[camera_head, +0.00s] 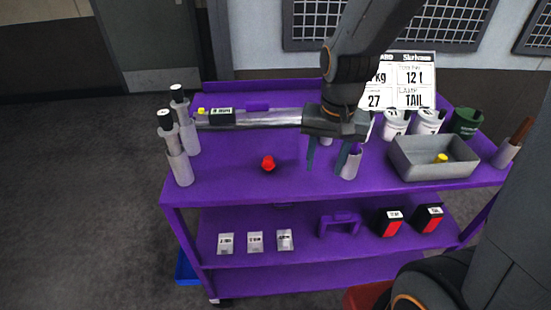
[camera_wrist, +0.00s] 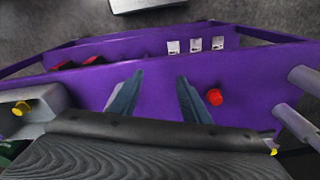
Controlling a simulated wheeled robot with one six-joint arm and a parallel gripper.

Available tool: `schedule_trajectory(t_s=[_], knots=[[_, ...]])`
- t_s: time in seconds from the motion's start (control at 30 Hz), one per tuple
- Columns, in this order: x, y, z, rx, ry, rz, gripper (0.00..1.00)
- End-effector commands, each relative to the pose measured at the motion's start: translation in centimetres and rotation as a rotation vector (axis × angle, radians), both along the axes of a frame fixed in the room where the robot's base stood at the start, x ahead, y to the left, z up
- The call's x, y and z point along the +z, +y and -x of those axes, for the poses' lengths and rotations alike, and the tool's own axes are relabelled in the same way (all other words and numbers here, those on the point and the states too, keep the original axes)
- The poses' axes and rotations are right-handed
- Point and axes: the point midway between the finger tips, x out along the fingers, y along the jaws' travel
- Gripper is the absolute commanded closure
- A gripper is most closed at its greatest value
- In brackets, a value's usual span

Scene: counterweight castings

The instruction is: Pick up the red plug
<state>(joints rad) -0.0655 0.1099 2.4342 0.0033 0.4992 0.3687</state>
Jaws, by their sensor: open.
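The red plug (camera_head: 268,163) lies on the purple cart's top shelf (camera_head: 230,183), left of centre in the head view. In the wrist view the red plug (camera_wrist: 215,97) is just right of the right finger, outside the jaws. My gripper (camera_head: 326,172) points down over the shelf, to the right of the plug, with its fingers spread. The wrist view shows both fingers of my gripper (camera_wrist: 160,80) with only purple surface between them. Nothing is held.
A grey tray (camera_head: 410,170) with a yellow plug (camera_head: 441,158) stands at right. A light cylinder (camera_head: 350,164) stands close beside my gripper. A long metal bar (camera_head: 270,117) lies behind the red plug. Tall cylinders (camera_head: 180,165) stand at left. The surface around the red plug is clear.

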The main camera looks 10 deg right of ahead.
Motion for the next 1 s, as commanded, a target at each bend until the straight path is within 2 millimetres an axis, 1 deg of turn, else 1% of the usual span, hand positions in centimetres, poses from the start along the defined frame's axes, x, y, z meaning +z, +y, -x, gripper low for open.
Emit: schedule_trajectory(t_s=[0.03, 0.2, 0.3, 0.4, 0.5, 0.6, 0.7, 0.77, 1.0], knots=[[0.0, 1.0, -1.4, -0.082, 0.011, -0.009, 0.57], [0.1, 4.5, -5.7, -0.44, 0.045, -0.036, 0.57], [0.0, 6.7, -7.9, -0.642, 0.062, -0.044, 0.57], [0.0, 8.9, -9.6, -0.818, 0.075, -0.049, 0.57], [-0.2, 10.6, -10.7, -0.954, 0.085, -0.049, 0.57], [-0.3, 11.7, -11.5, -1.048, 0.09, -0.048, 0.57], [-0.4, 12.3, -11.8, -1.097, 0.092, -0.047, 0.57], [-0.7, 12.5, -11.8, -1.111, 0.093, -0.046, 0.57], [-3.0, 12.4, -11.7, -1.115, 0.094, -0.045, 0.57]])
